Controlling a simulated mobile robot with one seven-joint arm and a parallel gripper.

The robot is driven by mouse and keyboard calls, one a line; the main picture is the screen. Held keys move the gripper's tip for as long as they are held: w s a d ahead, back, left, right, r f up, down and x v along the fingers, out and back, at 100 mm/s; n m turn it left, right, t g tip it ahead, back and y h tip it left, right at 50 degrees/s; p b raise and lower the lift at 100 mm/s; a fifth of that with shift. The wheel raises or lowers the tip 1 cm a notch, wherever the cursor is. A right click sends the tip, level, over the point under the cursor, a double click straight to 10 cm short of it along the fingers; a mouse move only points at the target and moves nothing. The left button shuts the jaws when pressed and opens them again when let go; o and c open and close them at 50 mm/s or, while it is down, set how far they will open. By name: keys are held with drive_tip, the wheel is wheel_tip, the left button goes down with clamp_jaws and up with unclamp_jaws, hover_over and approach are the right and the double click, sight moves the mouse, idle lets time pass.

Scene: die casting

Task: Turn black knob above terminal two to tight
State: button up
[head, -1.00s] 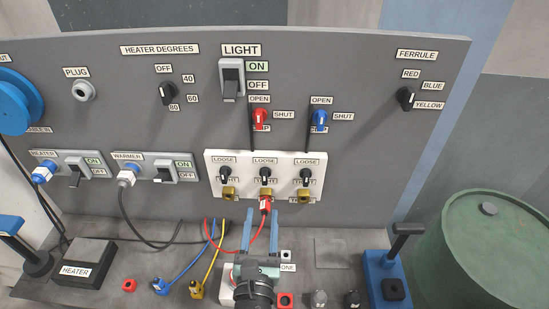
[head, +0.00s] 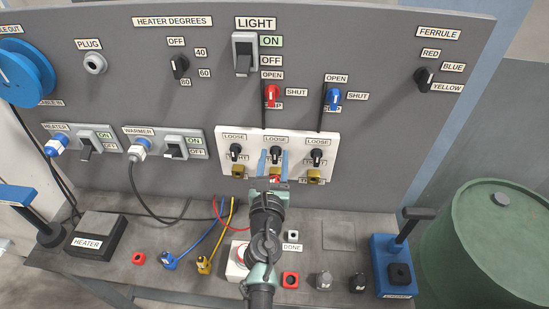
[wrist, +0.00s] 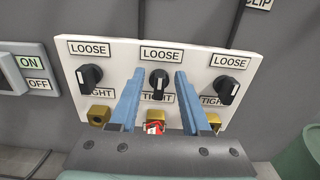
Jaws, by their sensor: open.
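The white terminal panel (head: 329,145) carries three black knobs in a row, each with a LOOSE label above and a TIGHT label below. The middle knob (head: 276,155) stands above the middle brass terminal, where a red plug (wrist: 155,127) is seated. In the wrist view this knob (wrist: 158,80) has its white mark up, toward LOOSE. My gripper (wrist: 160,74) is open, with one blue finger on each side of the middle knob. Contact with the knob cannot be seen.
The left knob (wrist: 89,75) and right knob (wrist: 228,86) sit close outside my fingers. Red and blue valve handles (head: 333,96) are above the panel.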

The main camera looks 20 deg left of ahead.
drive_tip(key=shift+w+a, duration=0.15)
drive_tip(key=shift+w, duration=0.35)
clamp_jaws()
